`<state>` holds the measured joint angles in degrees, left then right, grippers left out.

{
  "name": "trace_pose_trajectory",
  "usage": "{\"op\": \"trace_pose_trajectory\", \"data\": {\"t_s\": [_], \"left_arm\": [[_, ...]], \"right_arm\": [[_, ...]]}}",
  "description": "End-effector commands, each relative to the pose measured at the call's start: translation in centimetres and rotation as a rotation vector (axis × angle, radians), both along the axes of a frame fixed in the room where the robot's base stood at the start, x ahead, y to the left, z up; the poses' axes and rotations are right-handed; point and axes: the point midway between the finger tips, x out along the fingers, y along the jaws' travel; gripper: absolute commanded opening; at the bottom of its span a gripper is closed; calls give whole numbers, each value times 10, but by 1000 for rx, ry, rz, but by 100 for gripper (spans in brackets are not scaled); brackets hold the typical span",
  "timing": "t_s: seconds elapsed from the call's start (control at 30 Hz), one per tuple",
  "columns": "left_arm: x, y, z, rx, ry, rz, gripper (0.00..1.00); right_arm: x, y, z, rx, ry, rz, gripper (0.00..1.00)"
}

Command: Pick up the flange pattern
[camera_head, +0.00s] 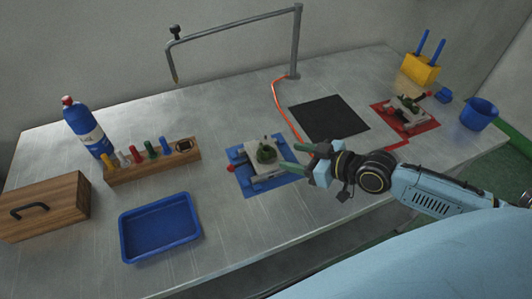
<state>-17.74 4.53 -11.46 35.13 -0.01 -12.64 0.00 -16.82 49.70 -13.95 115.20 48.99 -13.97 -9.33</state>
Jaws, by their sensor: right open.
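What looks like the flange pattern is a small dark green round piece (266,153) on a grey metal fixture (264,177) on the blue mat (246,190). A similar greenish piece (408,103) sits on a fixture on the red mat (426,129) at the right. I cannot tell for certain which is the flange pattern. My right gripper (296,158) comes in from the right, with its green fingers open and empty. The fingertips are just right of the fixture on the blue mat. My left gripper is not in view.
A blue tray (124,246), a wooden rack (150,171) with coloured handles, a blue bottle (88,128) and a wooden box (45,205) stand at left. A black mat (328,118) lies behind my right gripper. A metal frame (297,40), yellow holder (420,69) and blue cup (478,114) are farther off.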

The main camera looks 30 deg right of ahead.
Motion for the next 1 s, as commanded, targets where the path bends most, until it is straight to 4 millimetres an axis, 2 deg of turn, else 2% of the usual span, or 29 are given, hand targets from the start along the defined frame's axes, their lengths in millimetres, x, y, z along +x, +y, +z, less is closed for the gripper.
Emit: {"op": "trace_pose_trajectory", "data": {"t_s": [0.1, 0.37, 0.7, 1.0], "left_arm": [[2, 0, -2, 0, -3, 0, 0], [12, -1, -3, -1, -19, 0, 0], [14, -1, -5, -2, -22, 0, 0], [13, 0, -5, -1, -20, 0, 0]], "right_arm": [[14, 8, -7, 4, -1, -2, 54], [27, 16, -12, 1, 1, 1, 54], [62, 38, -27, 1, 0, 0, 54], [65, 39, -29, -1, 1, 1, 53]]}}
